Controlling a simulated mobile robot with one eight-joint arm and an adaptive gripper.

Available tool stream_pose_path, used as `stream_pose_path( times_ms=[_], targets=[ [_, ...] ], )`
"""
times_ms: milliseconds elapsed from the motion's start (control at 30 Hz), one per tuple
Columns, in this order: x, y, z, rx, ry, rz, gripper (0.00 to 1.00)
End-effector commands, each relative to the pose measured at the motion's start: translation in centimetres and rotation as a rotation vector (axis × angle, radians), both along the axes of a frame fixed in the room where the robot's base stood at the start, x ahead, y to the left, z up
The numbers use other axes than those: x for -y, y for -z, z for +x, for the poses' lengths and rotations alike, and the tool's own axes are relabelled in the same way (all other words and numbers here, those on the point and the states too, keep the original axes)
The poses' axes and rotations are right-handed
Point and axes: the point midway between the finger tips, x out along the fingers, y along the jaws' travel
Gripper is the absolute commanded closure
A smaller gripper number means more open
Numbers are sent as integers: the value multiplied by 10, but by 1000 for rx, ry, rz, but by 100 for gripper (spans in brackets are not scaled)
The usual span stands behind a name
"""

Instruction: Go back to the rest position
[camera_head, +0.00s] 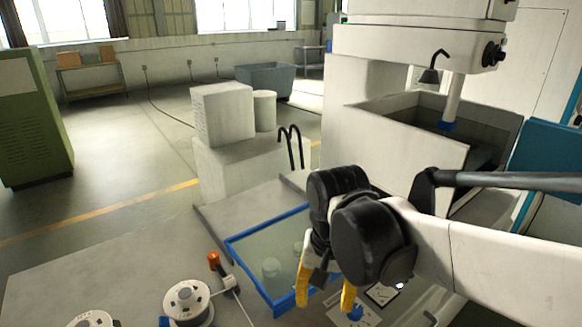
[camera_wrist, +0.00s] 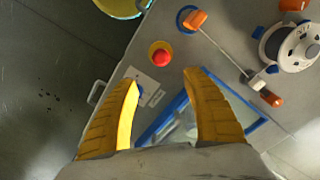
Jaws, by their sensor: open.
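My gripper (camera_head: 325,290) hangs at the end of my white and black arm, with its two yellow fingers pointing down over the right part of a blue-framed tray (camera_head: 262,289). In the wrist view my gripper (camera_wrist: 162,77) shows its fingers spread well apart with nothing between them. A red button on a yellow base (camera_wrist: 160,53) lies in line with the gap between the fingertips. I cannot tell the exact height of the fingers above the bench. The arm covers part of the tray and bench in the head view.
The bench (camera_head: 90,272) holds a white spool (camera_head: 187,300) and an orange-ended tool (camera_head: 214,261) left of the tray. A large white machine (camera_head: 390,140) stands behind at right. White boxes (camera_head: 222,114) stand behind the bench.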

Motion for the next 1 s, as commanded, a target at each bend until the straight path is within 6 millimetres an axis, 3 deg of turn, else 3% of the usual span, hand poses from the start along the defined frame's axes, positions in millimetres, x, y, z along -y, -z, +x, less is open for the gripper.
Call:
stream_pose_path(
  times_ms=[300, 500, 1000],
  targets=[
    [71, -6, -25, 347, -97, 14, 43],
    [102, -5, -37, 535, -153, -41, 43],
    [110, -5, -39, 589, -171, -66, 43]
  ],
)
